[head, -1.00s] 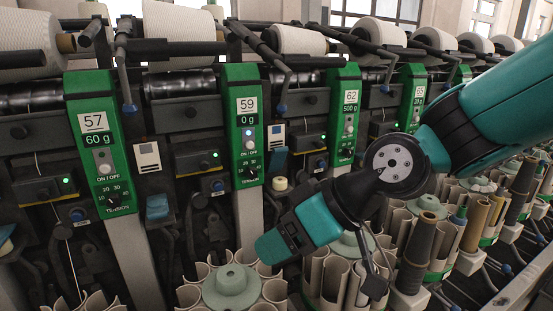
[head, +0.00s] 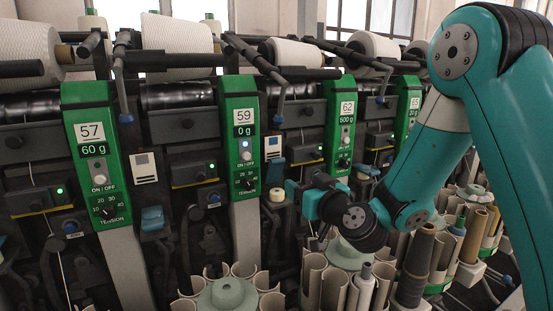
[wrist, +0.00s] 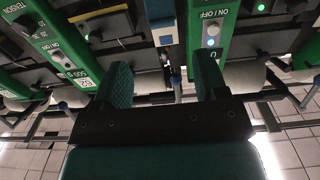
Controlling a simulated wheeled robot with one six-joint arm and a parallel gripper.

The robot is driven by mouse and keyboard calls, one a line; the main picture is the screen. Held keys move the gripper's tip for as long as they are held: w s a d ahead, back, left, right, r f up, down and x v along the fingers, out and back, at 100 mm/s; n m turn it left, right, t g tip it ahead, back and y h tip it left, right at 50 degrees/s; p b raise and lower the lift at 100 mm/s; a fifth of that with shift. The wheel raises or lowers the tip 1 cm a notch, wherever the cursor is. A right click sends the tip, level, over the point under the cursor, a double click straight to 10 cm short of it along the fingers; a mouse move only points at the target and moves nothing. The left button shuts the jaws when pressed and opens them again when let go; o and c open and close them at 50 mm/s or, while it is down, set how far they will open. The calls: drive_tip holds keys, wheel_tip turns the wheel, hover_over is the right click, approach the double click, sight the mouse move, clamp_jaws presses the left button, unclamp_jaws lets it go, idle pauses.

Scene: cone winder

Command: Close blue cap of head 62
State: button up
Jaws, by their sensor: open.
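The green panel of head 62 (head: 341,122), reading 500 g, stands right of centre in the head view. It is upside down at the left of the wrist view (wrist: 84,80). A blue cap (head: 275,172) shows between the panels of heads 59 and 62, close left of my gripper, partly hidden; I cannot tell how far it is open. My gripper (head: 316,186) is in front of the machine, just below and left of panel 62. In the wrist view my gripper (wrist: 161,72) has its fingers apart and empty, with a small blue piece (wrist: 176,80) visible between them.
Panels of head 59 (head: 244,135) and head 57 (head: 97,150) stand to the left. Another blue cap (head: 152,218) lies between them. Round holders with tubes (head: 228,294) stand below, close under my arm. Yarn cones (head: 177,45) and dark bars run along the top.

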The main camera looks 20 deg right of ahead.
sight(277, 166)
drive_tip(key=w+a+p, duration=0.1)
drive_tip(key=w+p, duration=0.3)
drive_tip(key=p, duration=0.1)
drive_tip(key=w+a+p, duration=0.1)
drive_tip(key=w+p, duration=0.3)
drive_tip(key=p, duration=0.1)
drive_tip(key=w+p, duration=0.4)
drive_tip(key=w, duration=0.1)
drive_tip(key=shift+a+r+p, duration=0.2)
drive_tip(key=shift+a+p, duration=0.2)
drive_tip(key=shift+w+f, duration=0.2)
drive_tip(key=shift+w, duration=0.3)
drive_tip(key=c, duration=0.9)
drive_tip(key=shift+f, duration=0.1)
drive_tip(key=shift+c, duration=0.2)
